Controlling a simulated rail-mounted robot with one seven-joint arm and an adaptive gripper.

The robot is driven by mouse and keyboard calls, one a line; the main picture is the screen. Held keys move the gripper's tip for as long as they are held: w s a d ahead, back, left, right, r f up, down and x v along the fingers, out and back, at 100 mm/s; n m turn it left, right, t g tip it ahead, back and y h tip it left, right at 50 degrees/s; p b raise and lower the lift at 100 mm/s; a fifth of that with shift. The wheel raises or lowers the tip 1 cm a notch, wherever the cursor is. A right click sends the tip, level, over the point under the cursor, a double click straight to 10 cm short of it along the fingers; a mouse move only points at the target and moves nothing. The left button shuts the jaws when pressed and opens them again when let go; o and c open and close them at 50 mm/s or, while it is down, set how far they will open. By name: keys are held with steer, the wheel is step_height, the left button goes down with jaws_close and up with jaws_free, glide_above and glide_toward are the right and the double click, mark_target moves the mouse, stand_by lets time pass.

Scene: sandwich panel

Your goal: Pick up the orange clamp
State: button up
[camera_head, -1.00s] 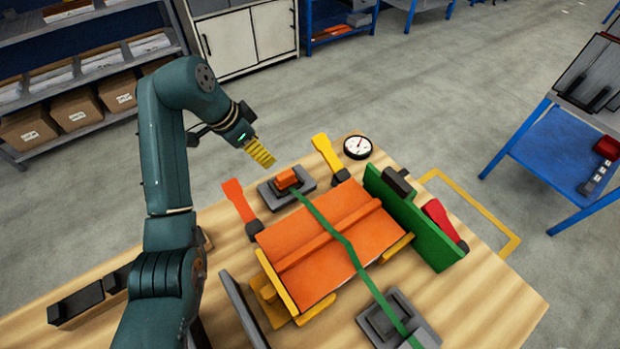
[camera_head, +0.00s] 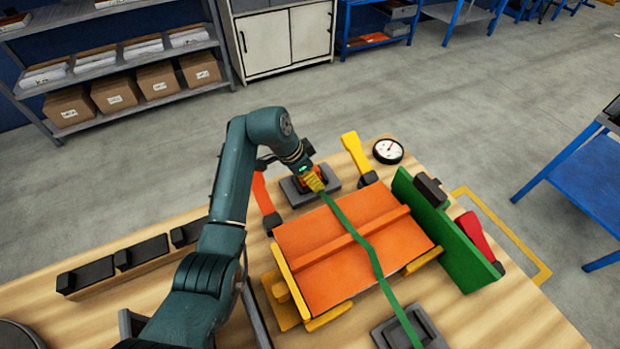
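The orange clamp (camera_head: 263,196) stands at the left back of the orange panel (camera_head: 350,250), with an orange handle and a dark foot. My arm passes close beside it and hides part of its upper end. My gripper (camera_head: 315,184), with yellow fingers, points down just right of the clamp, apart from its handle. The fingers are over the orange block on a grey base (camera_head: 332,189), where the green strap (camera_head: 350,230) begins. The fingers hide most of that block. I cannot tell whether they touch it or how far they are open.
A yellow clamp (camera_head: 355,155) and a round gauge (camera_head: 388,151) stand at the back. A green upright plate (camera_head: 440,235) and a red clamp (camera_head: 477,238) are at the right. Dark blocks on a wooden rack (camera_head: 130,262) lie at the left.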

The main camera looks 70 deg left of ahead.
jaws_close()
stand_by(0.4)
step_height(320, 180, up, 11)
steer(key=p, duration=0.3)
steer(key=shift+p, duration=0.4)
step_height(320, 180, up, 4)
steer(key=p, duration=0.4)
steer(key=shift+r, duration=0.1)
